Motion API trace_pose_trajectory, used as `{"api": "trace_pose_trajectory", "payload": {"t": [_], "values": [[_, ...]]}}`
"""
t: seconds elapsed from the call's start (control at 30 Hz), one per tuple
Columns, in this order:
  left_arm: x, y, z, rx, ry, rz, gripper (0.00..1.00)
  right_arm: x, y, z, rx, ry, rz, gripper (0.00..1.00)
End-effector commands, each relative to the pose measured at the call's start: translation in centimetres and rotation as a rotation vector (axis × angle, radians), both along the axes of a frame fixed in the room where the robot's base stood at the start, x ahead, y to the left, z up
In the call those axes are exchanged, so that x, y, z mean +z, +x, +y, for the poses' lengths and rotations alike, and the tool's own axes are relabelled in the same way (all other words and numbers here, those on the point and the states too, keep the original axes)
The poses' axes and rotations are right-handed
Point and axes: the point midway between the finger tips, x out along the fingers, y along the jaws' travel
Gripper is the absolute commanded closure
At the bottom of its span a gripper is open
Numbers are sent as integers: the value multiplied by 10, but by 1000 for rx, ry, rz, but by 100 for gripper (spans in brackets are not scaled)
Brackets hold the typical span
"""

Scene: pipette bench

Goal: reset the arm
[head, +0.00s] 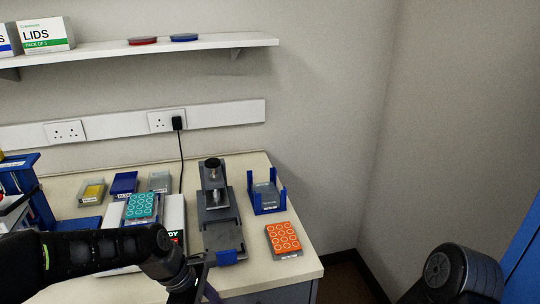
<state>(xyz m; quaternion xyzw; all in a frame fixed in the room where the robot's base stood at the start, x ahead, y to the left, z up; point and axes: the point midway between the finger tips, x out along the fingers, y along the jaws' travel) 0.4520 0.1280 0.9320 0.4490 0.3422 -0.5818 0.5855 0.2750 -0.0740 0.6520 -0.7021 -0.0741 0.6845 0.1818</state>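My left arm comes in from the left, low over the front of the bench. Its gripper (204,286) is at the bottom edge of the view, in front of the grey bench device (218,235). The fingers are dark and partly cut off, so their opening is unclear. My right arm shows only as a dark joint at the bottom right, beyond the bench's right end. Its gripper is out of view.
A teal well plate (142,205) sits on a white unit, close behind my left arm. An orange well plate (284,239) lies near the bench's right edge. A blue holder (266,196) stands behind it. A wall shelf (150,50) runs above. Space right of the bench is open.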

Motion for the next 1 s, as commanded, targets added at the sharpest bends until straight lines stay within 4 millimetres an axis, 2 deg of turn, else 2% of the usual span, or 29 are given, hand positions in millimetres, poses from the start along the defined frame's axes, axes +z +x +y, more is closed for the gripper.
{"api": "trace_pose_trajectory", "payload": {"t": [0.03,0.17,0.23,0.27,0.3,0.4,0.5,0.6,0.7,1.0], "values": [[-22,-4,-4,-55,4,-8,69,0,0,0,0,0,0,64],[-80,-14,-14,-235,20,-72,69,0,0,0,0,0,-1,64],[-120,-29,-22,-368,31,-115,69,0,0,0,0,0,-1,64],[-139,-38,-25,-435,36,-137,69,0,0,0,0,0,-1,64],[-166,-53,-30,-533,43,-171,69,0,0,0,0,0,-1,64],[-222,-98,-41,-789,63,-265,69,0,0,0,0,0,-1,64],[-256,-137,-48,-998,82,-347,69,0,0,0,0,0,-1,64],[-273,-164,-52,-1137,97,-404,69,0,0,0,0,0,-1,64],[-280,-177,-54,-1207,106,-435,69,0,0,0,0,0,-1,64],[-281,-177,-54,-1223,113,-445,69,0,0,0,0,0,-1,64]]}}
